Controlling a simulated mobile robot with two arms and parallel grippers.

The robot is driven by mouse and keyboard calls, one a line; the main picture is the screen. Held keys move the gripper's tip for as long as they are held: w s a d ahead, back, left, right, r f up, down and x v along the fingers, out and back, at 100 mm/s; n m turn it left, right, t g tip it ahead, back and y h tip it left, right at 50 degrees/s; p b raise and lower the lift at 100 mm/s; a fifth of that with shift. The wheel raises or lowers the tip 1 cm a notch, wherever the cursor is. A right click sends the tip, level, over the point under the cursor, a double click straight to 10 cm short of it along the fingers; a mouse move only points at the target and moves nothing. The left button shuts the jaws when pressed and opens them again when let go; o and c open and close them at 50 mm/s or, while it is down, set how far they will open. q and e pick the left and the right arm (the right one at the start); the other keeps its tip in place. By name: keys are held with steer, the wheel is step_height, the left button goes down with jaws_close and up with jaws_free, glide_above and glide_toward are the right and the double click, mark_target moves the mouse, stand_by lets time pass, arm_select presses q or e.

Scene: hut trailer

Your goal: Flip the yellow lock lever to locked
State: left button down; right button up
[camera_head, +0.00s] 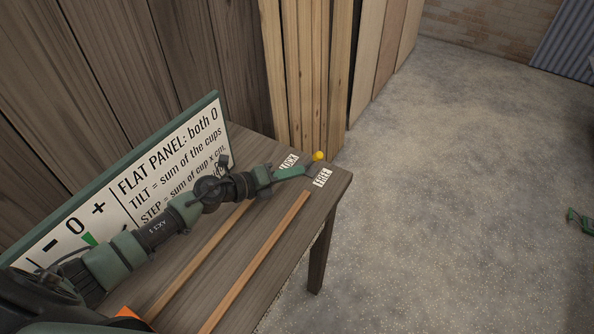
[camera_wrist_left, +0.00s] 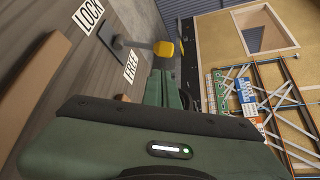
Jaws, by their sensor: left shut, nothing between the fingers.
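The lock lever's yellow knob (camera_head: 319,156) is at the far end of the wooden bench, between the white LOCK label (camera_head: 289,160) and the FREE label (camera_head: 322,177). In the left wrist view, a dark bar runs from its base (camera_wrist_left: 118,42) to the yellow knob (camera_wrist_left: 163,48). I cannot tell exactly which label the lever is set to. My left gripper (camera_head: 302,171) is shut and empty, with its fingertips just short of the knob and apart from it. A green piece at the right edge seems to be my right gripper (camera_head: 579,220); its fingers are unclear.
A sign board (camera_head: 165,172) stands along the back of the bench (camera_head: 228,272). Two wooden strips (camera_head: 262,255) run along the bench top. Upright planks (camera_head: 310,75) stand behind. The concrete floor (camera_head: 460,170) to the right is clear.

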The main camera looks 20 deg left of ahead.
mark_target(314, 161)
arm_select(q)
steer(key=b+x, duration=0.1)
steer(key=x, duration=0.5)
steer(key=shift+d, duration=0.15)
steer(key=shift+w+d+f+b, duration=0.2)
steer(key=shift+w+d+b, duration=0.15)
steer(key=shift+w, duration=0.2)
steer(key=shift+w+d, duration=0.1)
arm_select(e)
steer(key=shift+w+a+f, duration=0.1)
steer(key=shift+a+f, duration=0.1)
steer(key=shift+f, duration=0.3)
steer(key=shift+w+a+f, duration=0.1)
steer(key=shift+a+f, duration=0.05)
steer(key=shift+f, duration=0.3)
steer(key=shift+f, duration=0.1)
